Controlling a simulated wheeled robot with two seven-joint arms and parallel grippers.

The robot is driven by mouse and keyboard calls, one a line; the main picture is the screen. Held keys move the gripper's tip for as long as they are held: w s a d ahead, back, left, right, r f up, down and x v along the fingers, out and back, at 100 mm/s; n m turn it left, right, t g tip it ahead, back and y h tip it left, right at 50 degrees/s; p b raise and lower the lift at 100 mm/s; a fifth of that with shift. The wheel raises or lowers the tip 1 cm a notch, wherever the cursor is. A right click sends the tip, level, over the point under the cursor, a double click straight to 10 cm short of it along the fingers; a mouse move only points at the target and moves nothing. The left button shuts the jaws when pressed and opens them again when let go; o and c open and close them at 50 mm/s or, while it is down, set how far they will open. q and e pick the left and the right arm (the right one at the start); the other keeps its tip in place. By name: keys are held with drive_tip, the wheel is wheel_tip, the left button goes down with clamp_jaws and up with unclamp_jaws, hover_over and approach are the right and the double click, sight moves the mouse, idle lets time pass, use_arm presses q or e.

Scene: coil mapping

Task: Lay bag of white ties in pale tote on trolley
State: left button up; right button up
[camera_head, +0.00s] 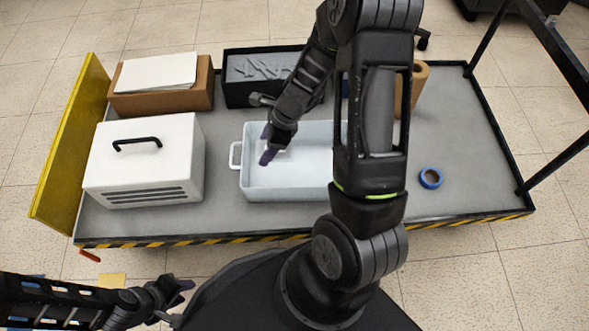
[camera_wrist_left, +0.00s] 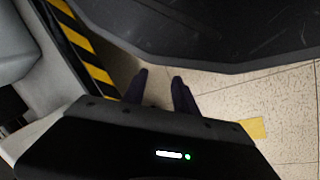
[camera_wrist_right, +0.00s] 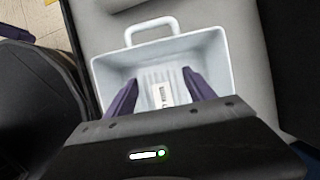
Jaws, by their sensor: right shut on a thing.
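The pale tote (camera_head: 290,194) stands on the trolley, its handle on its left side. My right gripper (camera_head: 268,145) reaches down into the left part of the tote. In the right wrist view the bag of white ties (camera_wrist_right: 157,92), clear with white strips and a printed label, lies between the spread fingers, inside the outline of the tote (camera_wrist_right: 180,48). My right gripper is shut on the bag; whether the bag touches the tote floor I cannot tell. My left gripper (camera_head: 182,288) is off the trolley's front edge, fingers apart and empty in the left wrist view (camera_wrist_left: 160,88).
The grey trolley (camera_head: 465,150) has a striped front edge. A white case (camera_head: 145,165) is left of the tote. Behind are a cardboard box (camera_head: 160,102), a dark bin (camera_head: 240,95) and a brown roll (camera_head: 418,85). Blue tape (camera_head: 430,178) lies right, with free room around it.

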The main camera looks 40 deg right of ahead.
drive_tip(key=b, duration=0.4)
hover_over(264, 171)
drive_tip(key=s+d, duration=0.1)
wheel_tip(264, 171, down, 6)
drive_tip(key=shift+d+f, duration=0.1)
drive_tip(key=shift+d, duration=0.05)
drive_tip(key=shift+f+b, duration=0.95)
drive_tip(key=shift+f, duration=0.9)
drive_tip(key=shift+f, duration=0.15)
drive_tip(key=o, duration=1.4)
